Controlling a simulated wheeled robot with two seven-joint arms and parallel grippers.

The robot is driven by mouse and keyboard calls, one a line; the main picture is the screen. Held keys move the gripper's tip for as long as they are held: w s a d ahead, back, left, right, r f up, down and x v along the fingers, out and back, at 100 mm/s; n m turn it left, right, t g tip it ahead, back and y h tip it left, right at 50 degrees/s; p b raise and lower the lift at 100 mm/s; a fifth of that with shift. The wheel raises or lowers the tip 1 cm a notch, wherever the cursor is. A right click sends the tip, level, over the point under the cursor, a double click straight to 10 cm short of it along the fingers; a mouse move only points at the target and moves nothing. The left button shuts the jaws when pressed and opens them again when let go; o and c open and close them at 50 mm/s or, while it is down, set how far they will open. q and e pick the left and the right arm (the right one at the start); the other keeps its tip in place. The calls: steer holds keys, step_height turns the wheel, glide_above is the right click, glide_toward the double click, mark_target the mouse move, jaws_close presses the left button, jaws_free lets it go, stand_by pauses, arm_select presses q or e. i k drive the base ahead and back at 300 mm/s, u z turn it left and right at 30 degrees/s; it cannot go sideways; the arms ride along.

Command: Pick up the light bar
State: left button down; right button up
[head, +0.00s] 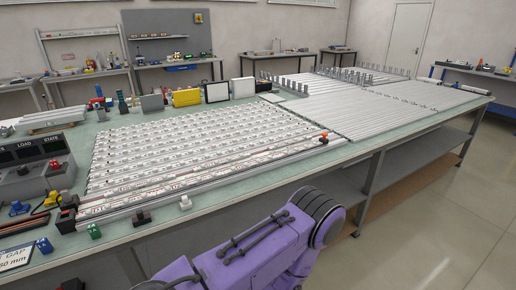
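Many long, thin white light bars (205,150) lie side by side in rows on the near part of the long workbench (215,225). They carry small red and dark markings. The frontmost long bar (250,172) runs along the bench's near edge, with small dark and white blocks beside it. I cannot tell which single bar the task means. Neither of my grippers shows. A purple and dark grey link of my own arm is at the bottom centre, in front of the bench, and hides part of its front side.
More pale bars or panels (385,108) cover the far right of the bench, with upright grey posts behind. A dark control box marked LOAD and STATE (35,162) stands at left. A yellow case (186,97) stands behind the bars. Floor at right is clear.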

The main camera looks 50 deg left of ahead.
mark_target(203, 167)
steer(key=i, duration=0.9)
steer(key=u, duration=2.6)
